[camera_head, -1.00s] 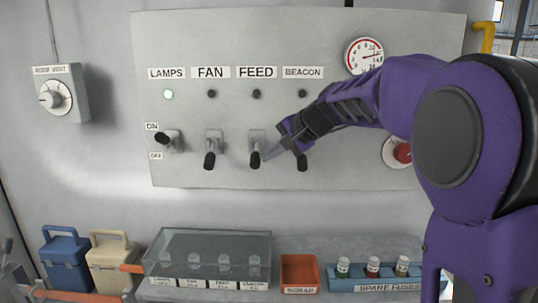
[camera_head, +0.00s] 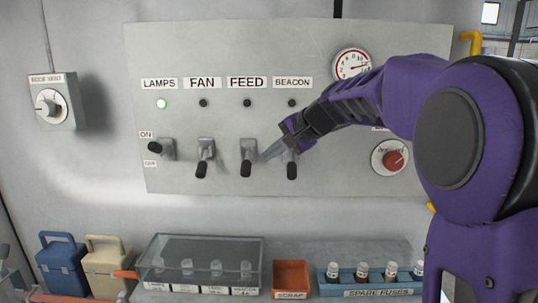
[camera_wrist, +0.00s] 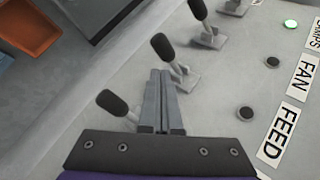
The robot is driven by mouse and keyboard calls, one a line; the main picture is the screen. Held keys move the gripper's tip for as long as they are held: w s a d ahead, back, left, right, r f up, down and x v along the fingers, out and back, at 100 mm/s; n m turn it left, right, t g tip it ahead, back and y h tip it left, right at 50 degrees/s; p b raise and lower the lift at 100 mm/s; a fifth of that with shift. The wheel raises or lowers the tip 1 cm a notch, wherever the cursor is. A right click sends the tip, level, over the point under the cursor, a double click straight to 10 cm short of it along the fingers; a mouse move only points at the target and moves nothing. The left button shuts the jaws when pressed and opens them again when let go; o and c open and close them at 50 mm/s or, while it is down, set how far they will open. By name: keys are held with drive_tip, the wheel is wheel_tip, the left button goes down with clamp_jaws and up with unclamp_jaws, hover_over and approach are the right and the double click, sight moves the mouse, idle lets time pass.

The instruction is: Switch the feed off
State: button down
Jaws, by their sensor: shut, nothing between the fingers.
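The FEED switch (camera_head: 246,168) is a black-handled lever on the grey panel, tilted down toward the OFF side. The FEED lamp (camera_head: 247,103) above it is dark. My gripper (camera_head: 265,157) is shut and empty, its tips just right of the FEED lever, between it and the BEACON lever (camera_head: 291,170). In the wrist view the shut fingers (camera_wrist: 160,75) lie beside the FEED lever (camera_wrist: 164,47), with the BEACON lever (camera_wrist: 113,103) on the other side. Whether the fingers touch the FEED lever cannot be told.
The LAMPS lever (camera_head: 155,147) is up with its lamp (camera_head: 161,104) green. The FAN lever (camera_head: 201,169) is down and its lamp dark. A red knob (camera_head: 393,160) sits at the right. A clear-covered box (camera_head: 200,250), orange scrap tray (camera_head: 291,275) and fuse rack (camera_head: 370,290) stand below.

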drive_tip(key=s+d+r+b, duration=0.1)
drive_tip(key=s+d, duration=0.5)
drive_tip(key=s, duration=0.2)
drive_tip(key=shift+s, duration=0.2)
